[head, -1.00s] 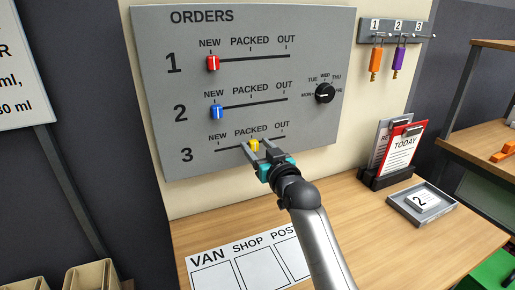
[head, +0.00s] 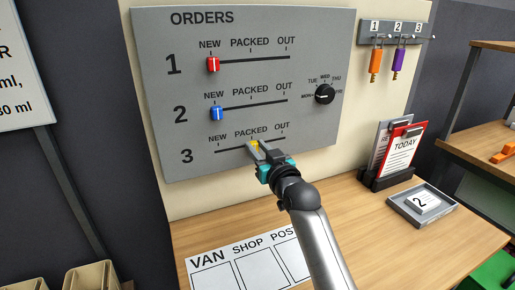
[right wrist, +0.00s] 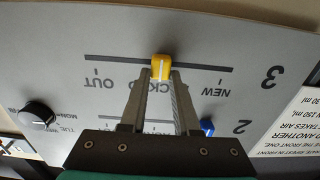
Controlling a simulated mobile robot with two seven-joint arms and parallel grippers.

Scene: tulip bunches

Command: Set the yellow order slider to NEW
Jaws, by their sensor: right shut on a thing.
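The yellow slider (head: 254,143) sits on the row 3 track of the grey ORDERS board (head: 330,140), at the PACKED mark. In the right wrist view the yellow slider (right wrist: 161,67) shows with the NEW label to its right and the OUT label to its left. My right gripper (head: 258,149) is shut on the yellow slider, with its fingers on both sides of it; it also shows in the right wrist view (right wrist: 160,76). My left gripper is not in view.
The red slider (head: 213,64) and blue slider (head: 217,112) are both at NEW on the rows above. A black day dial (head: 324,94) is at the board's right. Below, a wooden counter (head: 330,205) holds a sign stand (head: 385,179) and a grey tray (head: 447,212).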

